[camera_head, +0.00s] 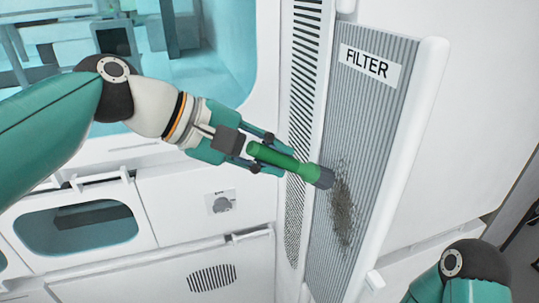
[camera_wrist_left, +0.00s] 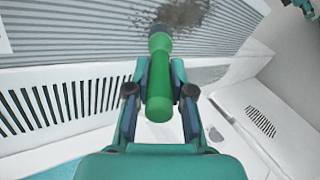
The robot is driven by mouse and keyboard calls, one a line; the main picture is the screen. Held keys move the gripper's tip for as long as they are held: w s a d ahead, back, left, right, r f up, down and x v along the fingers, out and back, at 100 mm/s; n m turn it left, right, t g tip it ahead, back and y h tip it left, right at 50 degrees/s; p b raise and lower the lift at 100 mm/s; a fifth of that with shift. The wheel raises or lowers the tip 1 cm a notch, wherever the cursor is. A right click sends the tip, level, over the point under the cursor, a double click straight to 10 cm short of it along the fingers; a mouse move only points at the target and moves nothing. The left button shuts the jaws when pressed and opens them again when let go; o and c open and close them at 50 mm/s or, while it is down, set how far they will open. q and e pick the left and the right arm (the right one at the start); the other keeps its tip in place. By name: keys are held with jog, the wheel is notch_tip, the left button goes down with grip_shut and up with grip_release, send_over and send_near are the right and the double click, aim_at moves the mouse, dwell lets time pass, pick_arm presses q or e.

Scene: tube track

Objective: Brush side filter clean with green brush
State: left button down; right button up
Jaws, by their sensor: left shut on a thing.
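The side filter (camera_head: 385,130) is a grey ribbed panel with a white "FILTER" label, on the right in the head view. A dark patch of dirt (camera_head: 343,205) lies on its lower middle part. It also shows at the top of the left wrist view (camera_wrist_left: 180,14). My left gripper (camera_head: 268,155) is shut on the green brush (camera_head: 285,158), which also shows in the left wrist view (camera_wrist_left: 158,85). The brush's dark head (camera_head: 325,178) is at the upper left edge of the dirt. I cannot tell whether the bristles touch the panel. My right gripper is out of view.
A slatted vent strip (camera_head: 303,110) runs along the filter's left side. A white frame edge (camera_head: 408,150) borders its right side. A teal window (camera_head: 225,50) is behind my left arm.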

pick_arm(q)
jog(key=shift+w+d, duration=0.15)
jog(key=shift+d, duration=0.35)
dwell(0.3)
jog(key=shift+r+p, duration=0.1)
jog(key=shift+p, duration=0.25)
jog(key=shift+r+p, duration=1.2)
jog(key=shift+p, duration=0.1)
jog(key=shift+f, duration=0.15)
jog(key=shift+f+b, duration=1.35)
jog(key=shift+f, duration=0.4)
jog(key=shift+r, duration=0.1)
